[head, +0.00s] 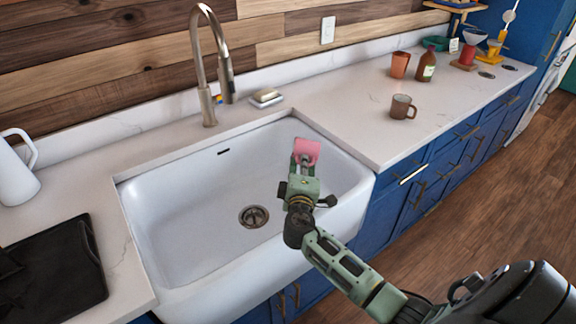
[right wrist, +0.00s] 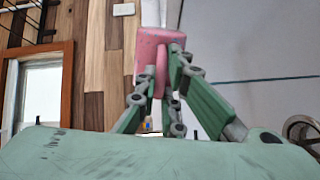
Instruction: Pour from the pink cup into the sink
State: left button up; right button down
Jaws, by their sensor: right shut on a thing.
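The pink cup (head: 307,148) is held over the right part of the white sink (head: 185,190). My right gripper (head: 303,163) is shut on it. In the right wrist view the pink cup (right wrist: 153,50) sits between the green fingers of my right gripper (right wrist: 160,85), and the picture there is turned. The cup looks tipped, but I cannot tell how far, and its opening and contents are hidden. The sink's drain (head: 254,216) lies to the lower left of the gripper. My left gripper is not in view.
A tall faucet (head: 208,70) stands behind the sink, with a soap dish (head: 266,97) beside it. A brown mug (head: 402,107), an orange cup (head: 400,64) and a brown bottle (head: 427,66) stand on the right counter. A black tray (head: 65,275) and white pitcher (head: 15,170) are at left.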

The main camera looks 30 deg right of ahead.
jog(key=shift+w+a+f+n, duration=0.25)
jog(key=shift+f+n, duration=0.2)
jog(key=shift+n, duration=0.35)
dwell(0.6)
jog(key=shift+a+r+n, duration=0.1)
jog(key=shift+n, duration=0.4)
jog(key=shift+f, duration=0.3)
jog(key=r+m, duration=0.1)
jog(key=s+d+m, duration=0.1)
jog(key=m, duration=0.1)
jog(key=shift+d+r, duration=0.2)
jog(key=shift+r, duration=0.2)
jog(key=shift+s+d+r+m, duration=0.2)
jog(key=shift+d+m, duration=0.15)
jog(key=shift+m, duration=0.15)
jog(key=m+b, duration=0.1)
jog(key=b, duration=0.1)
jog(key=f+m+b, duration=0.1)
jog(key=m+b, duration=0.3)
jog(key=shift+s+d+f+y, duration=0.2)
jog(key=shift+d+y, duration=0.05)
jog(key=shift+y, duration=0.05)
jog(key=s+d+r+m+t+p, duration=0.1)
jog(key=s+d+r+m, duration=0.2)
jog(key=m, duration=0.5)
jog(key=shift+d+r+m+y, duration=0.3)
jog(key=shift+d+r, duration=0.35)
jog(key=shift+r, duration=0.35)
